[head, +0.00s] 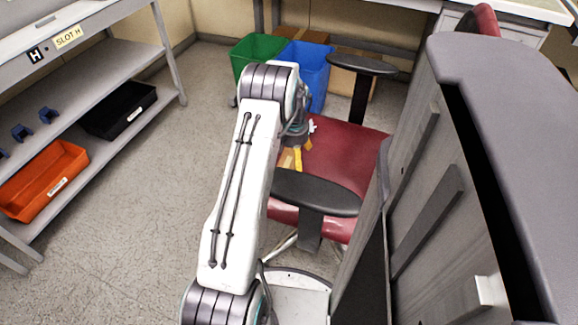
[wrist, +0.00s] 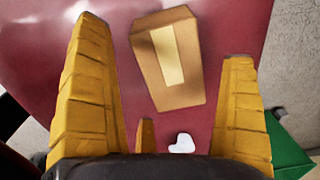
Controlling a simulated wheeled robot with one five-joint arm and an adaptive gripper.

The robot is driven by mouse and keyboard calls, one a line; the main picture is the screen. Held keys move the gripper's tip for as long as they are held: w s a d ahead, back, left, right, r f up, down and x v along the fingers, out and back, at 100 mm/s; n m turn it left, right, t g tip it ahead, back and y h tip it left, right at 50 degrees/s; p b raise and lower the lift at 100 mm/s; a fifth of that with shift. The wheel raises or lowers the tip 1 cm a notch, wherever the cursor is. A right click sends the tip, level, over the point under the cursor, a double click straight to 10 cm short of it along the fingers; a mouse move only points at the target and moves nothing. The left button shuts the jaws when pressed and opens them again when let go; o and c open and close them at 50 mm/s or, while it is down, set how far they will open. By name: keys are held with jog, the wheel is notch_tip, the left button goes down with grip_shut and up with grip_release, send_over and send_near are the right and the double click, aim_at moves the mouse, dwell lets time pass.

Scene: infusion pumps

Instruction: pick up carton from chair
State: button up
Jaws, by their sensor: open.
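A small brown carton (wrist: 168,60) with a pale tape or label strip lies on the red chair seat (wrist: 235,30) in the wrist view. My gripper (wrist: 165,50) is open, its two yellow fingers spread on the left and right of the carton, and nothing is held. I cannot tell the exact height of the fingers above the seat. In the head view, my gripper (head: 300,150) is over the red chair (head: 345,155), and the carton (head: 287,160) shows only partly, mostly hidden by my arm. A small white patch (wrist: 181,143) shows on the seat near the carton.
Black armrests (head: 315,190) and (head: 362,64) flank the seat. A grey cabinet-like panel (head: 430,180) stands close on the right. Green (head: 252,52) and blue (head: 312,72) bins stand behind. A shelf with an orange bin (head: 45,180) is at left; floor between is clear.

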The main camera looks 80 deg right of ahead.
jog(key=shift+f, duration=0.55)
jog(key=c, duration=0.9)
